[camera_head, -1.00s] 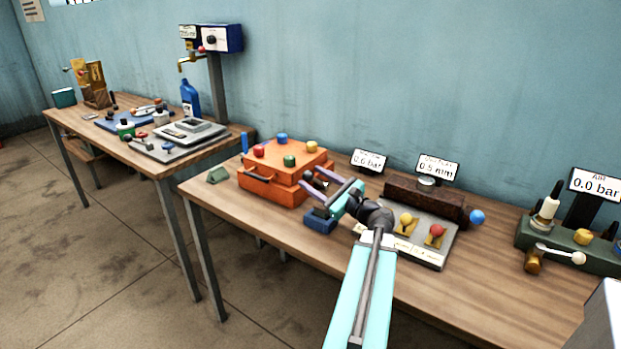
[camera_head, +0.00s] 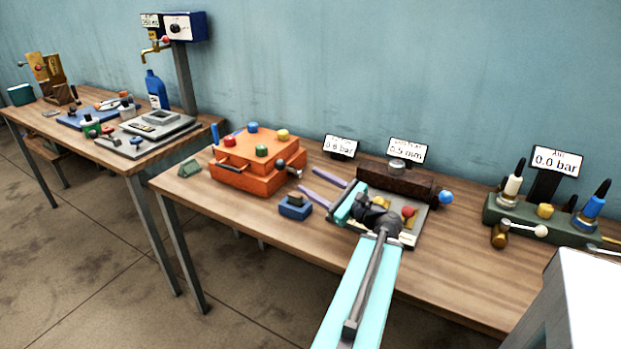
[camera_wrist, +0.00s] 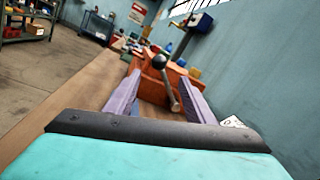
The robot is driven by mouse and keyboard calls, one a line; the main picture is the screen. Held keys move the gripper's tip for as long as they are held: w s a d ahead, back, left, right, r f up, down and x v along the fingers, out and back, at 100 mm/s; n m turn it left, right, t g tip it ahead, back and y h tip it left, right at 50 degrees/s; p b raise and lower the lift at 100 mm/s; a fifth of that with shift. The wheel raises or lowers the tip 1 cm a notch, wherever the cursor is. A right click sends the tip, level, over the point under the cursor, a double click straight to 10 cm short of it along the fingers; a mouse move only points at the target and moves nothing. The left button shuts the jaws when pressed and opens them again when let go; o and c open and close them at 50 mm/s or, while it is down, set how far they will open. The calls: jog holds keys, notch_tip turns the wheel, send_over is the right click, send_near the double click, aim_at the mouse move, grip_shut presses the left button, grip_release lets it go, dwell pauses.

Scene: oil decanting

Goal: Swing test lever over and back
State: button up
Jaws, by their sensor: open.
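A lever with a dark ball knob (camera_head: 280,164) and a grey rod stands at the right side of the orange box (camera_head: 240,182); I take it as the test lever. In the wrist view the lever (camera_wrist: 159,61) appears ahead, between the two purple fingers, its knob up and its rod slanting down to the right. My gripper (camera_head: 307,181) is open and empty, to the right of the box, with its fingers pointing at the lever. In the head view the fingertips look apart from the lever.
A small blue block (camera_head: 295,208) stands on the bench by the fingers. A grey plate with red knob (camera_head: 408,211) and a dark brown block (camera_head: 385,178) lie near my arm. A green manifold (camera_head: 545,221) stands at right.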

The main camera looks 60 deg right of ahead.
jog(key=shift+s, duration=0.1)
jog(key=c, duration=0.7)
jog(key=shift+d+r+n, duration=0.25)
jog(key=shift+r+n, duration=0.05)
jog(key=shift+n, duration=0.3)
grip_shut()
jog(key=d+r+n+y+p, duration=0.1)
jog(key=d+n, duration=0.3)
jog(key=n, duration=0.7)
jog(key=d+r+n+g+y+p, duration=0.1)
jog(key=d+r+n+y, duration=0.2)
jog(key=n, duration=0.8)
jog(key=shift+s+d+r+n+p, duration=0.3)
jog(key=shift+s+d+r, duration=0.15)
jog(key=shift+r, duration=0.3)
